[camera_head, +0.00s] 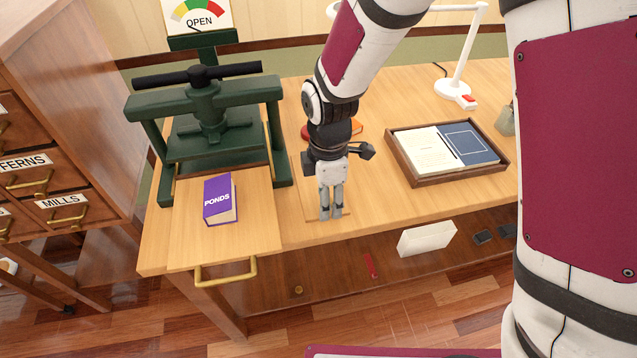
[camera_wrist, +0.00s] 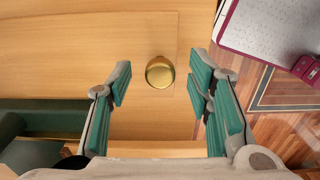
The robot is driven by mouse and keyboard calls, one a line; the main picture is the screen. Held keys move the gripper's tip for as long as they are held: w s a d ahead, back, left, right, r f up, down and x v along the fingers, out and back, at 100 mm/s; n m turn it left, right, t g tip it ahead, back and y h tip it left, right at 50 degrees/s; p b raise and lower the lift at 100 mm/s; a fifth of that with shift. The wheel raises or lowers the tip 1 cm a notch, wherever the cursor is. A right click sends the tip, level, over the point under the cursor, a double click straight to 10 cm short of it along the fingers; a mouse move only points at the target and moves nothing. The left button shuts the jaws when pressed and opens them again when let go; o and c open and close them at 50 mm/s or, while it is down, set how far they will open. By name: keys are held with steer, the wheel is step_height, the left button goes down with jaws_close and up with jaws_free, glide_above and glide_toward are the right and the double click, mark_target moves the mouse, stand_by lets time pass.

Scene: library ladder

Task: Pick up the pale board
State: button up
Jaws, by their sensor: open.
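The pale board (camera_wrist: 145,118) lies flat on the desk, with a round brass knob (camera_wrist: 160,72) standing on it. In the head view only its edge (camera_head: 311,214) shows beside my gripper (camera_head: 331,214), which hides the knob and most of the board. In the wrist view my gripper (camera_wrist: 160,88) is open and empty. Its teal-padded fingers stand apart, one to the left and one to the right of the knob. I see no contact with the knob, and cannot tell the exact height of the fingertips.
A green press (camera_head: 208,115) stands left of my gripper. A purple book (camera_head: 220,200) lies on a wooden panel with a brass handle (camera_head: 226,275) before it. A brown tray (camera_head: 450,178) with books is at right. A white lamp (camera_head: 453,88) stands behind it.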

steer(key=shift+f, duration=0.75)
steer(key=shift+c, duration=0.5)
jaws_close()
steer(key=shift+r, duration=0.15)
